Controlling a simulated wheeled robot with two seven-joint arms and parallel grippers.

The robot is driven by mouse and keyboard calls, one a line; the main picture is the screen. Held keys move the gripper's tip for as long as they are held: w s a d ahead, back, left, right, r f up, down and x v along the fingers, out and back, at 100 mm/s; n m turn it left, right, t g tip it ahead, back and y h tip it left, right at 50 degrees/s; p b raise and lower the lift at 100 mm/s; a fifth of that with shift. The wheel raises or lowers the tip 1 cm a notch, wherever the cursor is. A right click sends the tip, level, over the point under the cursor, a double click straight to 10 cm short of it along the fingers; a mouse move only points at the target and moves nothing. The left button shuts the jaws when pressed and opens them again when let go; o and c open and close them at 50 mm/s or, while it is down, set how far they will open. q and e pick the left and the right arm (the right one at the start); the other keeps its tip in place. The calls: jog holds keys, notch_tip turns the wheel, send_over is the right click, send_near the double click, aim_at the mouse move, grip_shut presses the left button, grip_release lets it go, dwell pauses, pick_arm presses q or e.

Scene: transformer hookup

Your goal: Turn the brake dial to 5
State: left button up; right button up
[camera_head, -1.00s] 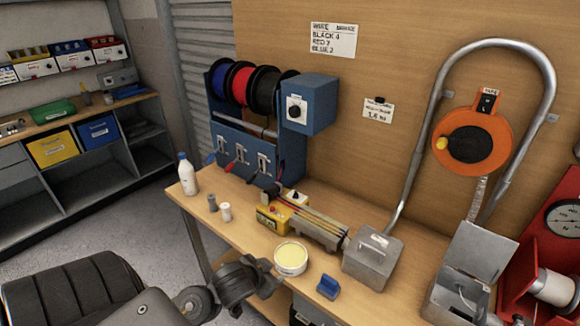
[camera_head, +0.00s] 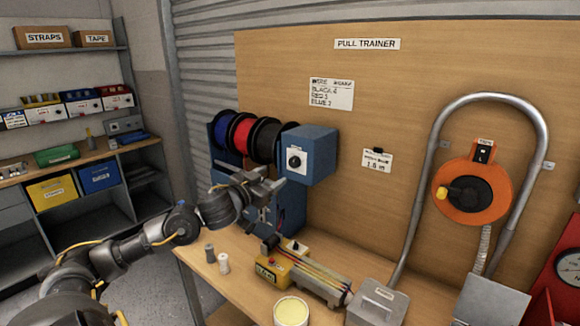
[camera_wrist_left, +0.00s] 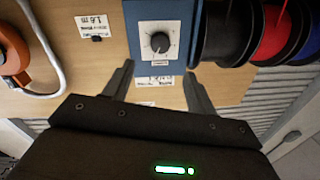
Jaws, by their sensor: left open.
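The brake dial (camera_head: 294,160) is a dark knob on a white plate on the front of a blue box (camera_head: 318,152). The left wrist view shows the dial (camera_wrist_left: 157,43) straight ahead, beyond and between the fingertips. My left gripper (camera_head: 279,177) is open and empty, just in front of and slightly below-left of the dial in the head view. In the left wrist view, the open left gripper (camera_wrist_left: 158,68) has one finger on each side, apart from the knob. The dial's numbers are too small to read. My right gripper is not in view.
Blue, red and black wire spools (camera_head: 243,137) sit directly left of the box. A wire brake note (camera_head: 331,94) hangs on the wooden board. A yellow device (camera_head: 268,270) and small grey and white cylinders stand on the bench below. An orange reel (camera_head: 472,190) hangs at right.

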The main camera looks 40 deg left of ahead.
aim_at(293, 164)
pick_arm(q)
jog(key=w+p, duration=0.1)
jog(key=w, duration=0.2)
jog(key=w+p, duration=0.1)
jog(key=w, duration=0.2)
jog(key=w+a+p, duration=0.1)
jog(key=w, duration=0.2)
jog(key=shift+w, duration=0.3)
jog(key=shift+w+f, duration=0.1)
jog(key=shift+w, duration=0.5)
jog(key=shift+c, duration=0.5)
jog(key=c, duration=0.9)
